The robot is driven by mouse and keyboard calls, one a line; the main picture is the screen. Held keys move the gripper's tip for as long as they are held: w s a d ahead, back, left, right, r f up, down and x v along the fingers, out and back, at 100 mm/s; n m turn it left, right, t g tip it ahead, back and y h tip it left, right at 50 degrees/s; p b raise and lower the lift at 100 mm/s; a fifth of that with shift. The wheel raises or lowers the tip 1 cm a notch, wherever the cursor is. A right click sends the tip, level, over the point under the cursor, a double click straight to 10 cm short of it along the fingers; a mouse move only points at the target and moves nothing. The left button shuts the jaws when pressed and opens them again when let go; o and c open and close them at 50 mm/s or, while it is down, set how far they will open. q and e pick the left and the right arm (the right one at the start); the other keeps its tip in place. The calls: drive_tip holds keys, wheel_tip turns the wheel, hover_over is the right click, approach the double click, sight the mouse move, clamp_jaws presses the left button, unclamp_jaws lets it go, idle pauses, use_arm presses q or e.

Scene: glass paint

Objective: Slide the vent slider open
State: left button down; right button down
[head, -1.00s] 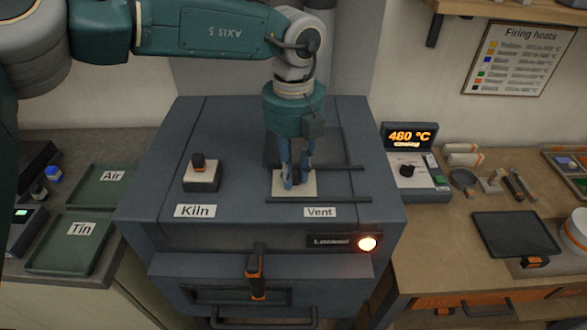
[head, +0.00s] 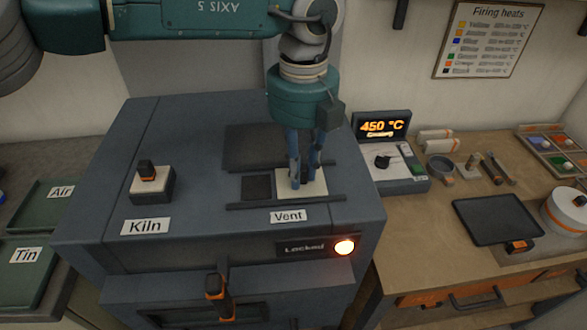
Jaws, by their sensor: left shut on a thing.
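The vent slider (head: 316,187) is a cream plate between two dark rails on top of the kiln (head: 90,215), behind the "Vent" label (head: 288,216). It stands towards the right part of the rails. A dark square opening (head: 257,188) shows to its left. My left gripper (head: 304,178) points down and is shut on the slider's handle, which is mostly hidden between the blue fingers. My right gripper is not in view.
A kiln switch (head: 148,172) stands to the left on the kiln top. A lit lamp (head: 344,247) glows beside a "Locked" sign on the front. A controller (head: 386,150) reading 450 °C stands right of the kiln. Green trays (head: 30,275) lie on the left.

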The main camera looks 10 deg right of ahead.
use_arm(q)
drive_tip(key=shift+w+d+r, duration=0.1)
drive_tip(key=shift+d+r, duration=0.05)
drive_tip(key=shift+r, duration=0.05)
drive_tip(key=c, duration=1.7)
unclamp_jaws()
drive_tip(key=shift+d, duration=0.1)
drive_tip(key=shift+o, duration=0.3)
drive_tip(key=shift+d+f, duration=0.1)
drive_tip(key=shift+d, duration=0.15)
drive_tip(key=shift+a+r, duration=0.15)
drive_tip(key=shift+r, duration=0.2)
wheel_tip(320, 180, up, 11)
drive_tip(key=shift+d+r, duration=0.2)
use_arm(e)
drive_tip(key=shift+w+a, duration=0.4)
